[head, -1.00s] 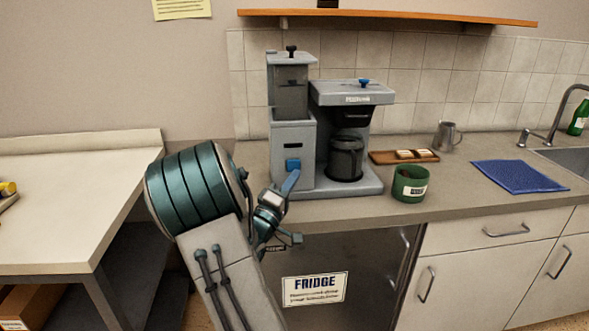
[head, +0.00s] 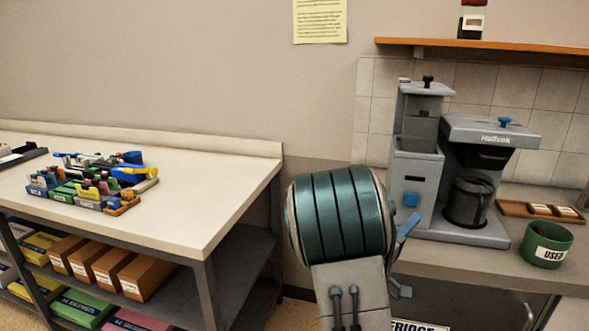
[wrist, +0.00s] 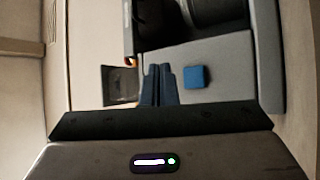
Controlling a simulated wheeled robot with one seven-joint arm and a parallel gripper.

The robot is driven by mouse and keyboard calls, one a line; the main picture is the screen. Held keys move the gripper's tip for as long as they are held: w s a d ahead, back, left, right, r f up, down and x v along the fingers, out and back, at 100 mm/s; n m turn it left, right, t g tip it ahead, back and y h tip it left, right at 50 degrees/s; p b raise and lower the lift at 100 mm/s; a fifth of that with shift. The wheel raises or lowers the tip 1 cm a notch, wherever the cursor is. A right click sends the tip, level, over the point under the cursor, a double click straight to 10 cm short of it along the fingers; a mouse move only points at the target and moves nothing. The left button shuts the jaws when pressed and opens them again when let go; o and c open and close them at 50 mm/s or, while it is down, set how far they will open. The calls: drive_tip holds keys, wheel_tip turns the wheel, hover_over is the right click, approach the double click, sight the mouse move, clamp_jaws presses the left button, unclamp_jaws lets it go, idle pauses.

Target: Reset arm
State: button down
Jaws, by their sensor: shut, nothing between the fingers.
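My gripper (head: 408,226) shows in the head view partly hidden behind my own arm, just in front of the grey coffee machine (head: 480,130). In the wrist view my gripper (wrist: 158,68) has its two blue fingers side by side, shut and empty. A blue square button (wrist: 197,76) on a grey face of the machine lies just right of the fingertips there. The same button (head: 411,200) shows in the head view on the machine's left tower. I cannot tell whether the fingers touch the machine.
A white table (head: 215,195) stands at left with a cluster of tools and bins (head: 95,185), and boxes (head: 120,272) on its lower shelf. The counter (head: 460,262) holds a green cup (head: 547,244) and a wooden tray (head: 540,210). A wall shelf (head: 480,44) hangs above.

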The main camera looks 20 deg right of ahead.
drive_tip(key=s+m+g+y+p, duration=0.2)
drive_tip(key=s+m+g+y, duration=0.15)
drive_tip(key=s+g, duration=0.5)
drive_tip(key=s+a+f+g+y+p, duration=0.2)
drive_tip(key=s+a+f+y+p, duration=0.1)
drive_tip(key=s+a+y, duration=0.4)
drive_tip(key=a+r+n+t+y+p, duration=0.1)
drive_tip(key=a+t+y+p, duration=0.1)
drive_tip(key=a+y, duration=0.3)
drive_tip(key=s+a+r+n+t+y+p, duration=0.1)
drive_tip(key=a+y, duration=0.5)
drive_tip(key=a, duration=0.8)
drive_tip(key=r+n+t, duration=0.1)
drive_tip(key=t, duration=0.1)
drive_tip(key=shift+s+a+t+p, duration=0.2)
drive_tip(key=shift+s+t+p, duration=0.05)
drive_tip(key=shift+t+p, duration=0.15)
